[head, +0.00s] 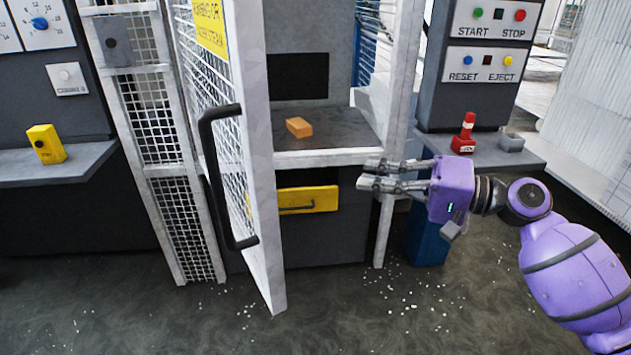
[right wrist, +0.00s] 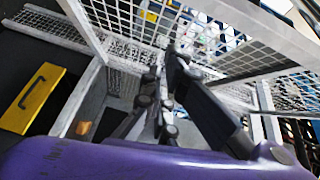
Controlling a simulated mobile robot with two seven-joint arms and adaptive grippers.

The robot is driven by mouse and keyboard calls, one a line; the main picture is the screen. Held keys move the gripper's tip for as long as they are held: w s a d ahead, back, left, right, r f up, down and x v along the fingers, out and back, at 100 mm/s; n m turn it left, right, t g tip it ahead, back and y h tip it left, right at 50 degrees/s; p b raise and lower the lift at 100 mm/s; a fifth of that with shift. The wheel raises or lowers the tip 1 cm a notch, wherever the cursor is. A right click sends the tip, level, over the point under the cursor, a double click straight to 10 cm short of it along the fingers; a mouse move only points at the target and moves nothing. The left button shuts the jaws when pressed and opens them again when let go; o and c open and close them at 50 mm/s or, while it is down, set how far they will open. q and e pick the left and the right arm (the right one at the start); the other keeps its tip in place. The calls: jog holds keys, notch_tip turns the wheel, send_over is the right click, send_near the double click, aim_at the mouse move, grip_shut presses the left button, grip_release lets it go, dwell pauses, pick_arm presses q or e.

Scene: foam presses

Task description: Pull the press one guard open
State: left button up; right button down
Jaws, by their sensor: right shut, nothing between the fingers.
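The press one guard (head: 265,170) is a white-framed mesh door, standing swung out from the press at an angle, with the opening uncovered. Its long black handle (head: 205,180) is on the left face. My right gripper (head: 370,175) is shut and empty, in front of the right post of the opening. It is to the right of the guard, on its inner side, apart from the handle. In the right wrist view the fingers (right wrist: 165,95) point toward white mesh panels (right wrist: 205,40); whether they touch is unclear. My left gripper is out of view.
An orange block (head: 299,127) lies on the press bed. Below is a yellow drawer front (head: 309,199). A button panel (head: 485,65) and a red bottle-like object (head: 464,134) on a shelf are at the right.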

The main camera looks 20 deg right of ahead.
jog(key=w+a+y+p, duration=0.1)
jog(key=w+a+p, duration=0.2)
jog(key=a, duration=1)
jog(key=shift+w+r+m+g, duration=0.35)
jog(key=shift+w+m+g, duration=0.05)
jog(key=shift+w, duration=0.25)
jog(key=shift+a, duration=0.1)
